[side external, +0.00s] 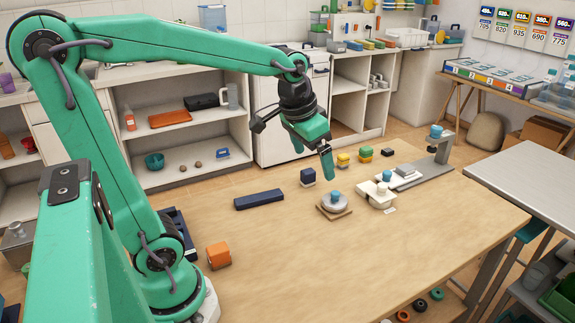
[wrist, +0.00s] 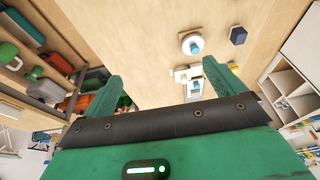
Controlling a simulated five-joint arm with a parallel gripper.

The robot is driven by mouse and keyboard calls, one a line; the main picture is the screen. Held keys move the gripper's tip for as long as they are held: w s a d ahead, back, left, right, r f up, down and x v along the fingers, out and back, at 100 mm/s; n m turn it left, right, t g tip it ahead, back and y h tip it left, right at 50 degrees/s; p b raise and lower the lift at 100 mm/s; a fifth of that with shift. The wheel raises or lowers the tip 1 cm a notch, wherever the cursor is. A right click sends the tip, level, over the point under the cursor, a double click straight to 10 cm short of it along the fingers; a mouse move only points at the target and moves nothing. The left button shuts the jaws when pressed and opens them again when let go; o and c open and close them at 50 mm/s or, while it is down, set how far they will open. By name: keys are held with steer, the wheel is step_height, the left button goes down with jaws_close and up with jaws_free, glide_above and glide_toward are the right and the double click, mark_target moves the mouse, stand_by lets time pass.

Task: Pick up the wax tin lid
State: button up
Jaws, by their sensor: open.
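A round grey lid-like disc (side external: 327,208) with a blue knob (side external: 334,197) sits on a square wooden board on the table; I take it for the wax tin lid.
A white piece with a pale knob (side external: 376,199) stands right of the disc, near a grey stand with a blue top (side external: 437,131). A dark blue block (side external: 307,176), a long navy bar (side external: 259,199) and an orange block (side external: 218,255) are around. The front table is largely clear.

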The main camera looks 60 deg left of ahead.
steer(key=w+a+f+g, duration=0.2)
steer(key=w+a+f, duration=0.3)
steer(key=w, duration=0.4)
steer(key=g, duration=0.1)
glide_above(336, 193)
step_height(336, 193, down, 9)
steer(key=shift+s+d+r, duration=0.1)
steer(key=shift+a+f, duration=0.2)
steer(key=shift+f, duration=1.45)
steer(key=shift+f, duration=0.1)
steer(key=shift+f, duration=2.5)
steer(key=c, duration=1.1)
